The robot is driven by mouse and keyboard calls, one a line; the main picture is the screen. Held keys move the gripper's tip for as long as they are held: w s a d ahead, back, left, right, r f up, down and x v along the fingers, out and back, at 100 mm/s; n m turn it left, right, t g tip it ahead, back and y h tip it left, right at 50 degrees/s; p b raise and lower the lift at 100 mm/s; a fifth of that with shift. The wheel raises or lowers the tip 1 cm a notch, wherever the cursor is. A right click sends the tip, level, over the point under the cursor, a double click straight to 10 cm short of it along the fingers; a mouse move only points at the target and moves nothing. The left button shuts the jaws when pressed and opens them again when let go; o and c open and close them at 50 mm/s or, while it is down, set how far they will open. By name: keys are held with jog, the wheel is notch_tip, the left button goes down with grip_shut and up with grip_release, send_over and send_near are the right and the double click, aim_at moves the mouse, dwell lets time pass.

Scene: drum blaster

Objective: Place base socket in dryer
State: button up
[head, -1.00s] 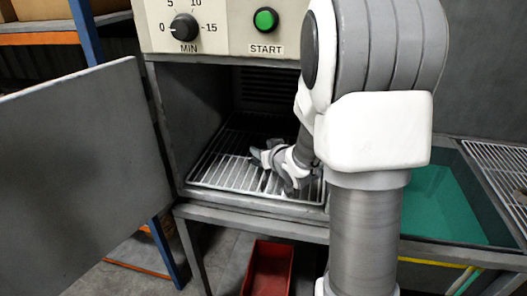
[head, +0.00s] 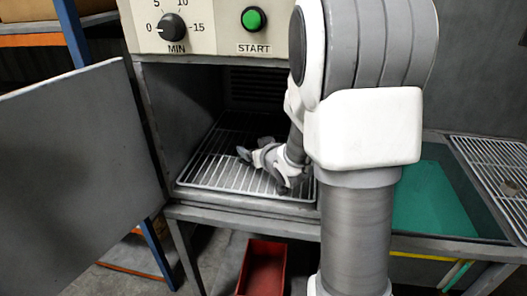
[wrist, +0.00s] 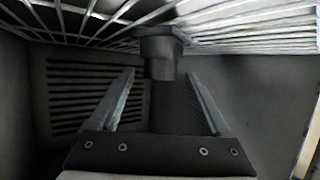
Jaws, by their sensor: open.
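The base socket (wrist: 163,56) is a dark grey flanged cylinder. In the wrist view, which looks upside down, its wide flange is against the wire rack (wrist: 250,30) of the dryer. My gripper (wrist: 160,76) is open, one finger on each side of the socket's narrow part, with visible gaps. I cannot tell how far beyond the fingertips the socket sits. In the head view my gripper (head: 252,150) is inside the open dryer (head: 180,105), low over the rack (head: 215,172). The socket is not clear there, as my gripper and arm cover much of that area.
The dryer door (head: 75,165) stands wide open at the left. A panel with a dial and a green START button (head: 254,19) is above the opening. A red bin (head: 265,268) is below. A teal-bottomed basin (head: 440,200) and another wire rack (head: 495,170) are at the right.

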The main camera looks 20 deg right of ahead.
jog(key=p+v, duration=0.1)
jog(key=v, duration=0.7)
jog(key=shift+s+r, duration=0.15)
jog(key=shift+s+b, duration=0.3)
jog(key=shift+b, duration=0.25)
jog(key=s+a+r+g+b, duration=0.15)
jog(key=s+a+g, duration=0.3)
jog(key=s, duration=0.65)
jog(key=s+a+r+g+b, duration=0.1)
jog(key=s+a+g+b, duration=0.15)
jog(key=s+a, duration=0.6)
notch_tip(320, 180, up, 12)
jog(key=s+d+p, duration=0.2)
jog(key=p, duration=1.1)
jog(key=shift+d+r+g, duration=0.2)
jog(key=shift+d+g, duration=0.1)
jog(key=shift+g, duration=0.1)
jog(key=shift+r+p, duration=0.35)
jog(key=shift+p, duration=0.15)
jog(key=shift+c, duration=0.3)
jog(key=shift+s, duration=0.1)
jog(key=c, duration=0.4)
jog(key=shift+s, duration=0.15)
jog(key=shift+c, duration=0.2)
